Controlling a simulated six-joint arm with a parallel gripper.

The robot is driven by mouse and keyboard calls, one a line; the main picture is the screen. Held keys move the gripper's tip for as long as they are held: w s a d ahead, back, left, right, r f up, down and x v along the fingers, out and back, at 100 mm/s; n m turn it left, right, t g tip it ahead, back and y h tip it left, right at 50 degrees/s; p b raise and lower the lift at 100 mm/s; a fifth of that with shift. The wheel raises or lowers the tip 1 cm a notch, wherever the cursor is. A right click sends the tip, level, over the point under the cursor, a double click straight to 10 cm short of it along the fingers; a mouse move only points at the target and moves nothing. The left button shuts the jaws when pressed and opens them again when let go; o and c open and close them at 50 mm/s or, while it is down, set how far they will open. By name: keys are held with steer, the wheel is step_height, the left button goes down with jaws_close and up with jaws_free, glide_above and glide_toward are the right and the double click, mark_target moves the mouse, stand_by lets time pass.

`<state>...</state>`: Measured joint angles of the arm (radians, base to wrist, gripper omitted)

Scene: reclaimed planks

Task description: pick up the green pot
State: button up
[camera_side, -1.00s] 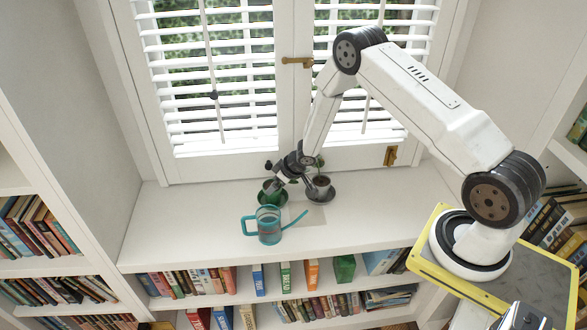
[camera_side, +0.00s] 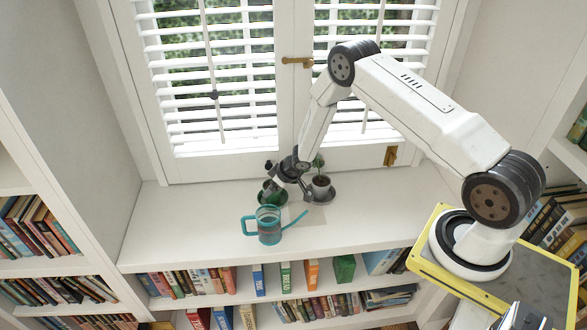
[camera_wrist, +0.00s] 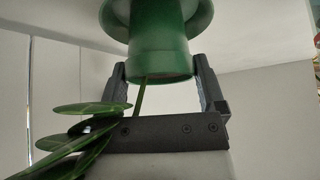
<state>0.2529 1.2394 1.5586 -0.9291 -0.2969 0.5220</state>
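The green pot (camera_side: 266,197) stands on the sill behind the teal watering can, partly covered by my gripper (camera_side: 275,188) in the side view. In the wrist view the green pot (camera_wrist: 160,55) appears upside down, with its wide green saucer at the top and plant leaves (camera_wrist: 75,140) at lower left. My gripper (camera_wrist: 161,68) is open, with one dark finger on each side of the pot's rim. The fingertips overlap only the rim's edge. The gaps are too narrow to tell whether they touch.
A teal watering can (camera_side: 269,226) stands just in front of the green pot. A dark pot (camera_side: 321,186) with a plant stands on a saucer to the right, close to my gripper. The shuttered window is behind. The sill (camera_side: 180,222) is clear at left.

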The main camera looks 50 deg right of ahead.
jaws_close()
steer(key=shift+r, duration=0.2)
steer(key=shift+r, duration=0.8)
steer(key=s+a+r, duration=0.2)
steer(key=s+r, duration=0.9)
steer(key=s, duration=0.2)
steer(key=shift+s, duration=0.4)
steer(key=shift+r, duration=0.15)
steer(key=shift+r, duration=1.3)
